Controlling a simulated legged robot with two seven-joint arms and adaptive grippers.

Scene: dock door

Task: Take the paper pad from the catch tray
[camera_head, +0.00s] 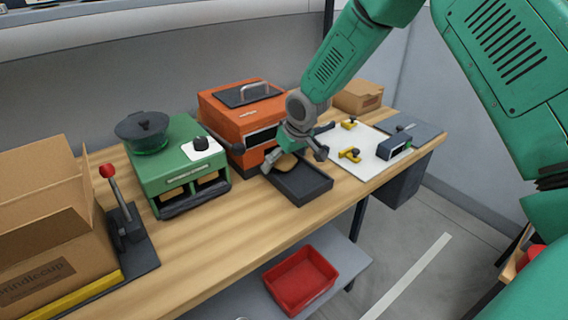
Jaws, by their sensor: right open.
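The dark catch tray (310,188) sits on the wooden bench in front of the orange machine (240,115). A small tan, rounded piece, which looks like the paper pad (286,163), shows at the back of the tray, partly hidden by my gripper. My right gripper (294,162) reaches down from the upper right over the back of the tray. Its fingers are spread to either side of the pad. I cannot tell whether they touch it. My left gripper is not in view.
A green machine (178,165) with a black-lidded top stands left of the orange one. A red-knobbed lever (120,205) and an open cardboard box (50,220) are farther left. A white board (362,153) with yellow and dark fixtures lies right. A red bin (300,281) sits below.

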